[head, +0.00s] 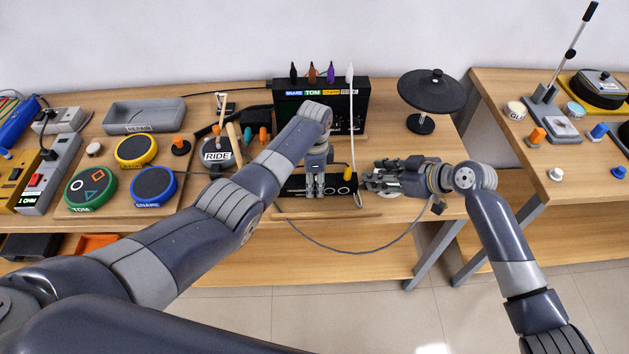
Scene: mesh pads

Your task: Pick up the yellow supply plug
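A small yellow piece (347,172), which looks like the yellow supply plug, stands at the right part of a black panel box (290,186) near the table's front edge. A white cord (351,110) runs upward from beside it. My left gripper (315,192) points down over the middle of the black box, to the left of the yellow piece. Its fingers are too small to tell whether they are open or shut. My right gripper (369,181) lies low to the right of the yellow piece, with its fingers pointing left. They look spread and empty.
A black display box (355,92) stands behind, and a black cymbal pad (431,90) on a stand at right. Round pads labelled RIDE (216,155), SNARE (153,186) and TOM (90,189) lie at left. A grey cable (350,252) hangs over the front edge. A second table (560,190) stands at right.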

